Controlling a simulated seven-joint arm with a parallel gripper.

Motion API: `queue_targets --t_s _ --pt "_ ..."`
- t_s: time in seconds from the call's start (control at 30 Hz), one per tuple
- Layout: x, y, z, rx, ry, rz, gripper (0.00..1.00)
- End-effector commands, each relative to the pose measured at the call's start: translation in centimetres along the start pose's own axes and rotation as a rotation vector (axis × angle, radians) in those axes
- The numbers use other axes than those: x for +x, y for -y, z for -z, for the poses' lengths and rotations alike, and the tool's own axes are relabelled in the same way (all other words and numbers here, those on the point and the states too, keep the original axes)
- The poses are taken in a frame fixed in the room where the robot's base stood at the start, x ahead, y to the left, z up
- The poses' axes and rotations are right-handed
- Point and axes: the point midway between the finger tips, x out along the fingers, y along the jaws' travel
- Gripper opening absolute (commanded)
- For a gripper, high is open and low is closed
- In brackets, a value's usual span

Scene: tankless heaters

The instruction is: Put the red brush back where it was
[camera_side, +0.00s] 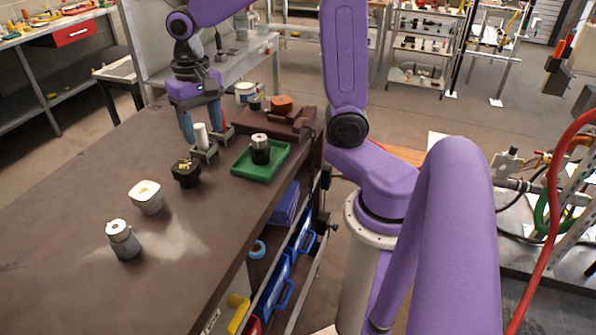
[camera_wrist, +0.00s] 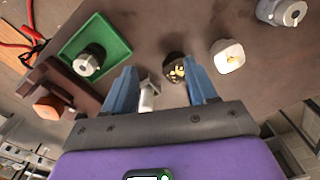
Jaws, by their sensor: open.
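I cannot make out a thing that is surely a red brush. A small orange-red rounded piece (camera_side: 281,102) sits by a dark brown wooden block (camera_side: 288,122) at the table's far end. It also shows in the wrist view (camera_wrist: 48,107). My gripper (camera_side: 201,125) points down over the table, its blue fingers apart, also in the wrist view (camera_wrist: 162,74). A white cylinder (camera_side: 200,135) stands upright by a grey bracket (camera_side: 206,151). In the wrist view the cylinder (camera_wrist: 147,98) shows between the fingers, nearer the left one. I cannot tell whether they touch.
A green tray (camera_side: 240,167) holds a black and silver part (camera_side: 260,150). A black cup with yellow bits (camera_side: 186,173), a white cup (camera_side: 146,197) and a silver canister (camera_side: 124,240) stand along the table. The table's left side is clear.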

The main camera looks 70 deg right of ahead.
Motion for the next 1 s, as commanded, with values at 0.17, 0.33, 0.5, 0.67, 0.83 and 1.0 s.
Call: queue_targets --t_s 0.17,0.33,0.5,0.67,0.83,1.0 --pt "0.6 0.3 -5.7 -0.359 -0.001 0.005 0.57" --pt "1.3 -0.5 -10.8 -0.695 -0.003 0.010 0.57" --pt "2.1 -2.3 -15.5 -1.029 -0.004 0.015 0.57" --pt "2.9 -4.3 -18.9 -1.300 -0.006 0.020 0.57" --pt "3.5 -5.7 -20.8 -1.470 -0.007 0.022 0.57" --pt "3.6 -6.1 -21.3 -1.517 -0.008 0.023 0.57"
